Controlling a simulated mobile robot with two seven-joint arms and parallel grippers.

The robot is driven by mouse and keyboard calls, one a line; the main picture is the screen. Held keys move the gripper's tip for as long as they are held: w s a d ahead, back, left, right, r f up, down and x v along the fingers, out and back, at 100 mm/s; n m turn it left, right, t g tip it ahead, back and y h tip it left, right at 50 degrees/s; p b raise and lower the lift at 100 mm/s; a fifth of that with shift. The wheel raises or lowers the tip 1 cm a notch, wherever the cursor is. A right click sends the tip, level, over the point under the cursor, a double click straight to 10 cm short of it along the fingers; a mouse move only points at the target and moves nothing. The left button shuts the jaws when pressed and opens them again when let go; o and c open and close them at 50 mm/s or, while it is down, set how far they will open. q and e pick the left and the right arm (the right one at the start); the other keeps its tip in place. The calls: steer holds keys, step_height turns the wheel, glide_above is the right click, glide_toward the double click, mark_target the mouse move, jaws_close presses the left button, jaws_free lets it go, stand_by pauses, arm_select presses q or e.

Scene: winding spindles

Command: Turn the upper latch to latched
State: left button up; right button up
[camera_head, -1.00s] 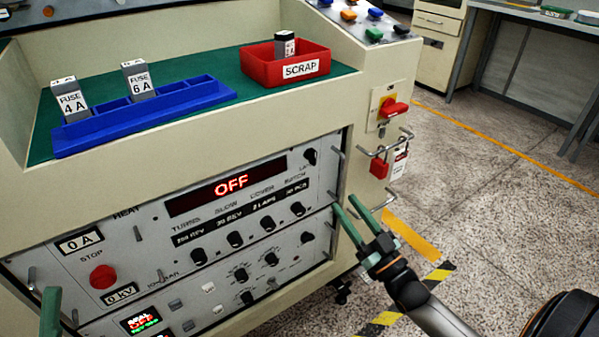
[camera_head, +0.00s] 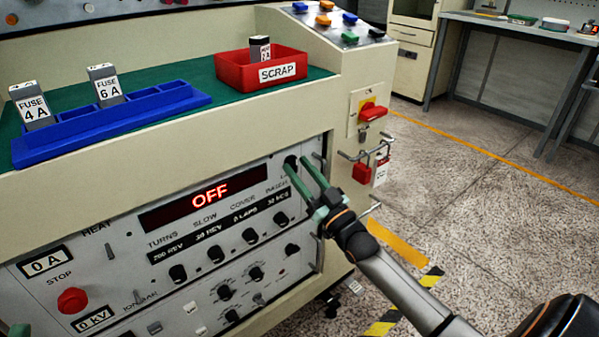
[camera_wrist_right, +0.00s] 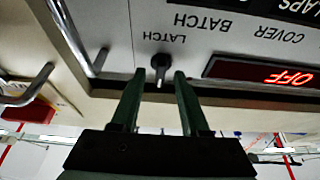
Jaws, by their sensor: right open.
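The upper latch is a small black knob (camera_head: 290,163) at the upper right of the front panel, mostly behind my fingers in the head view. In the right wrist view the knob (camera_wrist_right: 161,65) sits beside the upside-down word LATCH, its pointer standing along the fingers. My right gripper (camera_head: 297,161) is open, with its two green fingers pointing at the panel. In the wrist view the knob shows between the fingertips (camera_wrist_right: 159,75), with a gap on both sides; contact is not visible.
Metal handles (camera_wrist_right: 71,38) stand out at the panel's right edge, close to my right gripper. A red OFF display (camera_head: 210,195) and several black knobs lie left of it. A red padlock (camera_head: 362,173) hangs on the cabinet side. A ledge overhangs the panel.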

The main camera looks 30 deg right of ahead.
steer(key=shift+w, duration=0.2)
jaws_close()
stand_by(0.3)
